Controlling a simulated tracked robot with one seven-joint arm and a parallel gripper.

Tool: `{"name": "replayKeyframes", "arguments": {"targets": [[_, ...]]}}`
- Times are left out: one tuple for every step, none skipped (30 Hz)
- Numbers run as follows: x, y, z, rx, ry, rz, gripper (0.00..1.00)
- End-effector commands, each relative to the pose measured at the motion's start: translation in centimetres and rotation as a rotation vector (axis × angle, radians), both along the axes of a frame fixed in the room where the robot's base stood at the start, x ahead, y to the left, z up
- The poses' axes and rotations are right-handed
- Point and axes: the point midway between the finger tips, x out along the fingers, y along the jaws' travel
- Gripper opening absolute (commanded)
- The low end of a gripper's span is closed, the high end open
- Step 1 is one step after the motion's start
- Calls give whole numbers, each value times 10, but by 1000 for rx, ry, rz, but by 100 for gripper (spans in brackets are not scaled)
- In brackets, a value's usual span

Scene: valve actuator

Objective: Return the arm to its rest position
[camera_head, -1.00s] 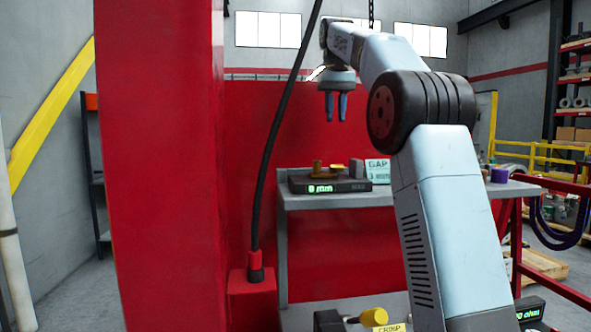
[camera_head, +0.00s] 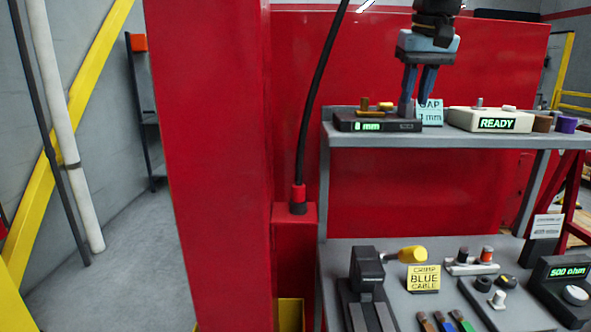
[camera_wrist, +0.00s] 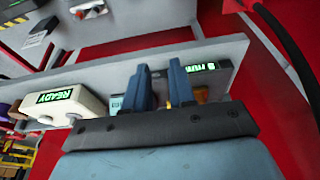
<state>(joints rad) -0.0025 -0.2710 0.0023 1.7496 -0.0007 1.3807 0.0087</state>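My gripper (camera_head: 417,90) hangs fingers-down at the upper right of the head view, in front of the upper shelf (camera_head: 345,140). Its two blue fingers are apart with nothing between them. They also show with a clear gap in the wrist view (camera_wrist: 158,85), over the shelf side. The fingers partly cover the light-blue GAP card (camera_head: 432,112). I cannot tell how far they are from the shelf. Most of my arm is outside the head view.
The shelf holds a black gap gauge (camera_head: 378,126) and a white READY box (camera_head: 490,120). The lower bench (camera_head: 410,300) carries a crimp tool (camera_head: 366,285), coloured cables and a 500 ohm meter (camera_head: 560,285). A red pillar (camera_head: 210,170) stands left, with a hanging black cable (camera_head: 318,100).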

Motion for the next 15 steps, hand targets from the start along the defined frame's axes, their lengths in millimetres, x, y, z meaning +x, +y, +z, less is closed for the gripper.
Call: {"name": "replayKeyframes", "arguments": {"targets": [[-17, 0, -12, 0, -15, 0, 24], [-24, 0, -20, 0, -25, 0, 24], [-35, 0, -29, 0, -38, 1, 24], [-43, 0, -37, 0, -48, 1, 24], [-51, 0, -45, 0, -57, 1, 24], [-61, 0, -57, -1, -69, 1, 24], [-69, 0, -65, -1, -79, 1, 24], [-76, 0, -74, -1, -90, 1, 24], [-87, 0, -86, -1, -102, 2, 24], [-95, 0, -95, -1, -110, 2, 24], [-102, 0, -105, -1, -120, 2, 24], [-112, 0, -117, -1, -133, 2, 24], [-119, 0, -126, -1, -143, 2, 24], [-126, 0, -136, -1, -150, 2, 24], [-135, 0, -148, -1, -161, 3, 24]]}}
